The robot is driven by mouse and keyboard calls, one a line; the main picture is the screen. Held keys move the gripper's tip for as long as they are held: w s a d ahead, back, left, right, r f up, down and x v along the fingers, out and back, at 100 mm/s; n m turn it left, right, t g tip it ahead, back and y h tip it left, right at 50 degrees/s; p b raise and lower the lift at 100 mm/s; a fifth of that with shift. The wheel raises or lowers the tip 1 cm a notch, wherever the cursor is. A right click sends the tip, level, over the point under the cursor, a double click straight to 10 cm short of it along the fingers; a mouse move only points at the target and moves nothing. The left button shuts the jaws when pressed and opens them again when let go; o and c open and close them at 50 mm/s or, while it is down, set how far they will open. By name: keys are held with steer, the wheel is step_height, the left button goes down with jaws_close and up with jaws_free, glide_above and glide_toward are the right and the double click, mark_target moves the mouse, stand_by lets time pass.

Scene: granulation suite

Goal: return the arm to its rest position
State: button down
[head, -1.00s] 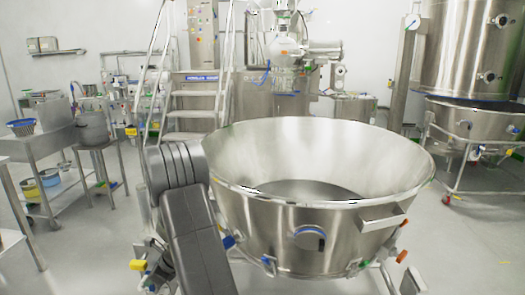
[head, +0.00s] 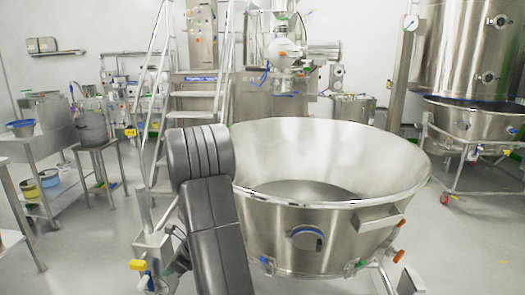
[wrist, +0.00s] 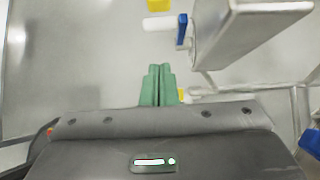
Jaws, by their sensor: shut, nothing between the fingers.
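My gripper (wrist: 158,78) shows in the wrist view with its two green fingers together, shut and empty. Below the fingers is bare grey floor, with a steel box-shaped part (wrist: 235,30) of the bowl's stand just ahead and to the right. In the head view my dark grey arm rises at the lower middle, in front of the left edge of the big steel bowl (head: 310,235). My gripper is not visible in the head view. I cannot tell from there how far it is from the bowl.
The wide bowl stands on a wheeled frame with a yellow-handled valve (head: 138,265) at its left. A steel stair (head: 190,115) is behind. Tables with a pot (head: 92,127) and buckets are at left. A large steel vessel (head: 470,50) is at right. Floor between tables and bowl is clear.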

steer(key=a+r+x, duration=0.1)
steer(key=x, duration=0.8)
steer(key=d+f+y+b, duration=0.1)
steer(key=b, duration=0.5)
steer(key=d+f+y+b, duration=0.1)
steer(key=d+y+b, duration=0.1)
steer(key=b, duration=0.4)
steer(key=d+f+y+b, duration=0.1)
steer(key=b, duration=0.6)
steer(key=shift+s+d+f+y, duration=0.15)
steer(key=shift+d+y, duration=0.15)
steer(key=shift+d, duration=0.1)
steer(key=shift+d, duration=0.1)
